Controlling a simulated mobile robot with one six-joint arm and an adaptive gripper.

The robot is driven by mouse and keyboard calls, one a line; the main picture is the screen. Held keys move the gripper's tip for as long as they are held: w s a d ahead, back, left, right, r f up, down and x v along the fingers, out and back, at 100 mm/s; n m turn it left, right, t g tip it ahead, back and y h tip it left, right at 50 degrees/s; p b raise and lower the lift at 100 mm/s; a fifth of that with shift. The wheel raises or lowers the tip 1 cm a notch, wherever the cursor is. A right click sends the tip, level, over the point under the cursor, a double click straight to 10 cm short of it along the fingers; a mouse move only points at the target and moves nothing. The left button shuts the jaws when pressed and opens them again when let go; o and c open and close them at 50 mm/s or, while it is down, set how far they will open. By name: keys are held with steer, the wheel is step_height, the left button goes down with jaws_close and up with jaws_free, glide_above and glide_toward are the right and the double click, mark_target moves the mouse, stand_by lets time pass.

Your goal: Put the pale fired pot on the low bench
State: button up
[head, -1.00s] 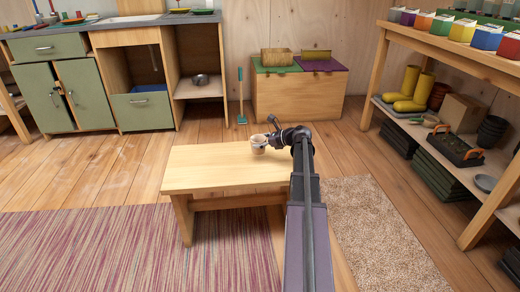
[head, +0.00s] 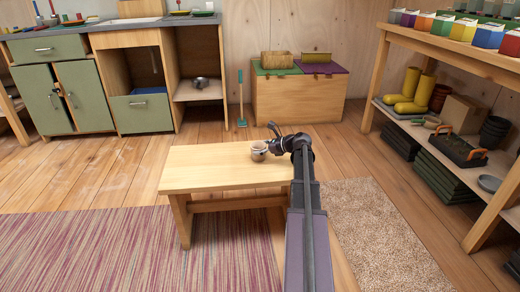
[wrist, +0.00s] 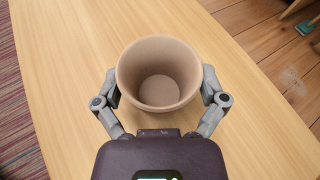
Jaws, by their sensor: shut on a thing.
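The pale fired pot (head: 258,152) is upright at the right part of the low bench (head: 205,172). In the wrist view the empty pot (wrist: 158,75) sits between the two fingers of my gripper (wrist: 160,90), one pressed on each side. My gripper (head: 268,147) is shut on the pot in the head view too. The bench's bare wooden top (wrist: 75,90) lies under the pot. The pot looks at or very near the top; its base is partly hidden, so I cannot tell whether it touches.
The bench top is otherwise bare. A striped rug (head: 130,250) lies in front and a beige rug (head: 375,225) to the right. A shelf unit (head: 420,140) with boots and trays stands right. A wooden chest (head: 295,97) stands behind, and a green-doored kitchen unit (head: 60,95) at back left.

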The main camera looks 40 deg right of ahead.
steer(key=o, duration=0.9)
steer(key=shift+f, duration=0.1)
steer(key=shift+r, duration=0.2)
steer(key=shift+s+d+r+p, duration=0.1)
steer(key=shift+s+r+p, duration=0.05)
steer(key=shift+s+p, duration=0.15)
steer(key=p+v, duration=0.4)
steer(key=v, duration=0.7)
steer(key=shift+s+r, duration=0.1)
